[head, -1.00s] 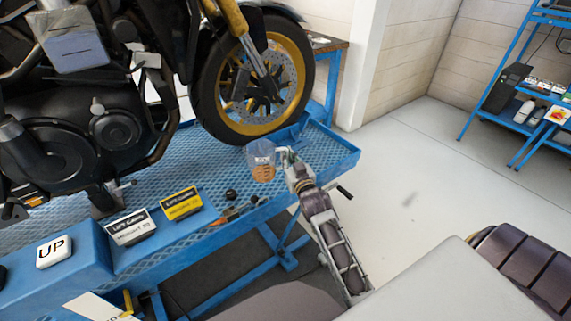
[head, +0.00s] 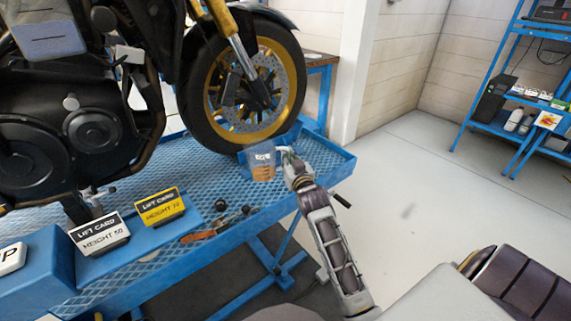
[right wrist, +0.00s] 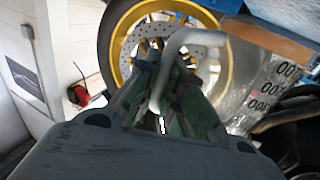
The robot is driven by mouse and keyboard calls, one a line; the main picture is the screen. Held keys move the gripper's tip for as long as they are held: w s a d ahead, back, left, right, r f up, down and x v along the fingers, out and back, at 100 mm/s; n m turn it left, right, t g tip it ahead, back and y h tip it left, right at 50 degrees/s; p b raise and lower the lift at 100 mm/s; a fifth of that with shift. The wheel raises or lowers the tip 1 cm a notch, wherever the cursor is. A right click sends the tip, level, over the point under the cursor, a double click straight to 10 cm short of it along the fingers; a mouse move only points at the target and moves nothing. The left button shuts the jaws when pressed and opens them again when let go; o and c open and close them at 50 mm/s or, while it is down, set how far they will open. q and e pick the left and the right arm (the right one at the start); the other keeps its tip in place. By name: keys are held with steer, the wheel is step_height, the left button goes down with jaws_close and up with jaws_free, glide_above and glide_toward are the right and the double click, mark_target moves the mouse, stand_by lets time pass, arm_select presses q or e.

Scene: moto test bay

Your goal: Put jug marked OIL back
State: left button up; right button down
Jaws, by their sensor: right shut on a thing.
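The clear jug (head: 262,162) with an orange-brown marking is at the right end of the blue lift table, in front of the motorcycle's front wheel. My right gripper (head: 285,157) is at its right side, shut on it. In the right wrist view the jug (right wrist: 262,85) shows its measuring marks, and its pale handle (right wrist: 180,62) passes between the fingers of my right gripper (right wrist: 165,100). The word OIL is not readable. Whether the jug touches the table is unclear. My left gripper is not in view.
The motorcycle's front wheel (head: 250,90) stands close behind the jug. The lift table (head: 225,185) holds tools (head: 205,232), a yellow card (head: 160,207) and a white card (head: 98,236). A blue shelf (head: 490,125) with bottles stands far right, across open floor.

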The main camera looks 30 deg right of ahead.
arm_select(q)
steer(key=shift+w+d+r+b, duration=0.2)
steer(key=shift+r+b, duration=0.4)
steer(key=shift+b, duration=0.45)
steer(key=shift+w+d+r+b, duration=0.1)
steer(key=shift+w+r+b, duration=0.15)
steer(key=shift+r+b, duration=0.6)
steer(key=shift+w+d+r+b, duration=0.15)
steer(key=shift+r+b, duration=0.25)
steer(key=shift+b, duration=0.8)
arm_select(e)
steer(key=shift+m+h, duration=0.5)
steer(key=shift+h, duration=0.2)
steer(key=shift+w+d+f, duration=0.2)
steer(key=shift+w+d, duration=0.05)
steer(key=shift+d, duration=0.45)
steer(key=shift+w+d+f, duration=0.2)
steer(key=shift+w+d, duration=0.1)
steer(key=shift+d, duration=0.4)
steer(key=shift+w+d+f, duration=0.2)
steer(key=shift+w+d, duration=0.05)
steer(key=shift+d, duration=0.45)
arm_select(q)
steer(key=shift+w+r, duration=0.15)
arm_select(e)
steer(key=shift+f, duration=0.15)
